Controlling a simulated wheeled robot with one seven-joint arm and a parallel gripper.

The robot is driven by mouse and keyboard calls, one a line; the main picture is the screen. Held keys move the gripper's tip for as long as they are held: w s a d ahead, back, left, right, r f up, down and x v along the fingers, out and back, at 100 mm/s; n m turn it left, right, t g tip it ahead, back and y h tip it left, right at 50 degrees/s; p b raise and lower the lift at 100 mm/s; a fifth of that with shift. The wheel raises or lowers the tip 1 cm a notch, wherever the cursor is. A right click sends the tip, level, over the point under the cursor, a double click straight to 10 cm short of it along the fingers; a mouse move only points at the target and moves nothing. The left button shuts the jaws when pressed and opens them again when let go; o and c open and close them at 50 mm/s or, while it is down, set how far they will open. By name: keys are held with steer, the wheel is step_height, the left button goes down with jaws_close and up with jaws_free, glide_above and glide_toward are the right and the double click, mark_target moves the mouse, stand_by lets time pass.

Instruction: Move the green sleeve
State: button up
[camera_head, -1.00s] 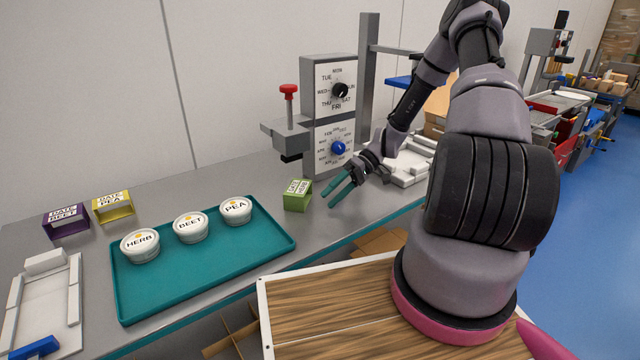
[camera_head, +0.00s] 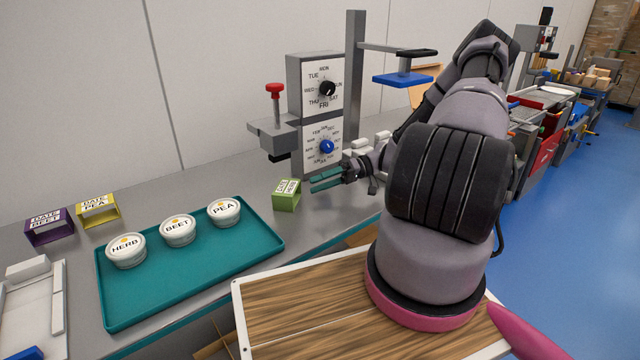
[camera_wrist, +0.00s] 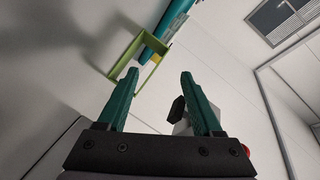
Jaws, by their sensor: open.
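The green sleeve (camera_head: 286,195), a small open box shape marked "DATE HERB", stands on the grey bench to the right of the teal tray. My gripper (camera_head: 326,181) is open and empty, just right of the sleeve in the head view, with its teal fingers pointing towards it. In the wrist view the sleeve (camera_wrist: 140,52) appears as a hollow green frame beyond the tips of my open gripper (camera_wrist: 160,75). The frame lies near the left finger's tip in that picture. I cannot tell whether they touch, but the head view shows a small gap.
The teal tray (camera_head: 268,248) holds three tubs, herb (camera_head: 126,251), beet (camera_head: 178,230) and pea (camera_head: 224,212). A purple sleeve (camera_head: 48,227) and a yellow sleeve (camera_head: 97,209) stand at the left. The grey dial stamper (camera_head: 315,85) rises behind the green sleeve.

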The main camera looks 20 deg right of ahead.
mark_target(285, 194)
steer(key=a, duration=0.3)
steer(key=a+f, duration=0.1)
steer(key=a, duration=0.3)
steer(key=a+f, duration=0.1)
steer(key=a, duration=0.2)
steer(key=shift+a, duration=0.15)
steer(key=shift+c, duration=0.4)
jaws_close()
